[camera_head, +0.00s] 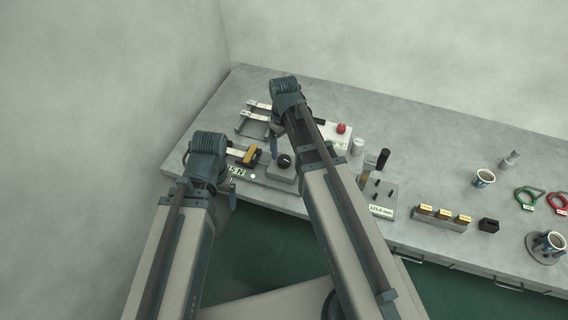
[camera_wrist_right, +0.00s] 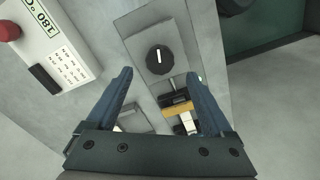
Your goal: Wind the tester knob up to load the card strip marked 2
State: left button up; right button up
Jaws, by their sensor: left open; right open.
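The tester is a grey block with a black round knob (camera_head: 284,160) and a "15 N" label (camera_head: 236,172) on its front. In the right wrist view the knob (camera_wrist_right: 160,58) has a white pointer line. A yellow clamp (camera_head: 250,155) sits beside the knob with a white strip (camera_head: 235,151) at it; its number is unreadable. My right gripper (camera_wrist_right: 160,75) is open and empty, its fingertips apart from the knob, which shows just beyond them. My left gripper (camera_head: 223,162) is open by the tester's left end; its fingers are mostly hidden behind its wrist.
A rack (camera_head: 253,122) holding pale strips stands behind the tester. A white box with a red button (camera_head: 342,128) is behind my right arm. Farther right stand a drilled block (camera_head: 378,190), a row of yellow-topped blocks (camera_head: 443,216) and cups (camera_head: 484,178).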

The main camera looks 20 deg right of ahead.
aim_at(284, 159)
notch_tip(284, 159, down, 6)
jog(key=b, duration=0.4)
jog(key=shift+r+b, duration=0.1)
jog(key=shift+b, duration=0.25)
grip_shut()
jog(key=shift+m, duration=0.4)
jog(key=m, duration=0.4)
jog(key=shift+m, duration=0.4)
jog(key=m, duration=0.6)
